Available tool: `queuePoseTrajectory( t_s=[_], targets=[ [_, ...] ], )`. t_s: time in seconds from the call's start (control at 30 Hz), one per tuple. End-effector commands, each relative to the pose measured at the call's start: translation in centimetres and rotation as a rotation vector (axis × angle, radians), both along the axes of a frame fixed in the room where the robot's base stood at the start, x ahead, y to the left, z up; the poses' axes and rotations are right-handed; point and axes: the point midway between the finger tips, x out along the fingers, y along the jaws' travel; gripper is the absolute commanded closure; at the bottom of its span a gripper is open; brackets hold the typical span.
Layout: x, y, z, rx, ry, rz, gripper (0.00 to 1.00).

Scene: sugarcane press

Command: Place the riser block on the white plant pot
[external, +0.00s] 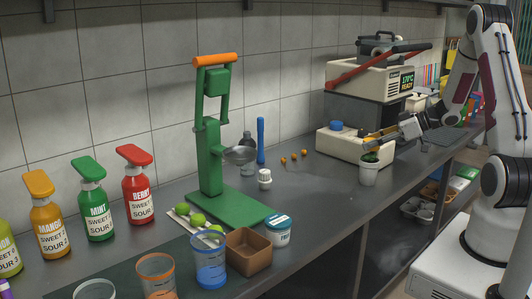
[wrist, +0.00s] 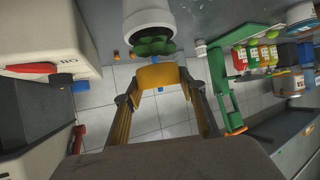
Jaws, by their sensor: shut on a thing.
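The white plant pot (external: 368,175) stands on the counter just below my gripper in the external view, with a small green plant in its top. In the wrist view the pot (wrist: 148,20) is at the top, with its green leaves close to the fingertips. My gripper (external: 371,141) reaches in from the right and is shut on a yellow-orange block, which appears to be the riser block (wrist: 160,76). The block sits between the fingertips beside the plant. I cannot tell whether it touches the leaves or the pot.
Behind my gripper stands a pale box with a blue knob (external: 337,126) and a machine with a red lever (external: 366,66). Several small orange balls (external: 294,157) lie left of the pot. A green press (external: 211,140) stands further left. Counter between press and pot is mostly clear.

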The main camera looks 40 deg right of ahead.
Motion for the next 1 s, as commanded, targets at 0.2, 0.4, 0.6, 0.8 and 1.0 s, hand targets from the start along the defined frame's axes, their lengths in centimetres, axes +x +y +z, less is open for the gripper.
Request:
queuePoseTrajectory(
  t_s=[0.2,0.4,0.6,0.8,1.0],
  targets=[
    [0.0,0.0,-0.1,-0.001,0.000,0.000,0.82],
    [0.0,0.0,-0.3,0.000,0.000,0.000,0.82],
    [0.0,0.0,-1.8,0.002,0.002,0.001,0.82],
    [0.0,0.0,-3.5,0.001,0.001,0.000,0.82],
    [0.0,0.0,-3.8,-0.001,0.000,0.000,0.82]
  ],
)
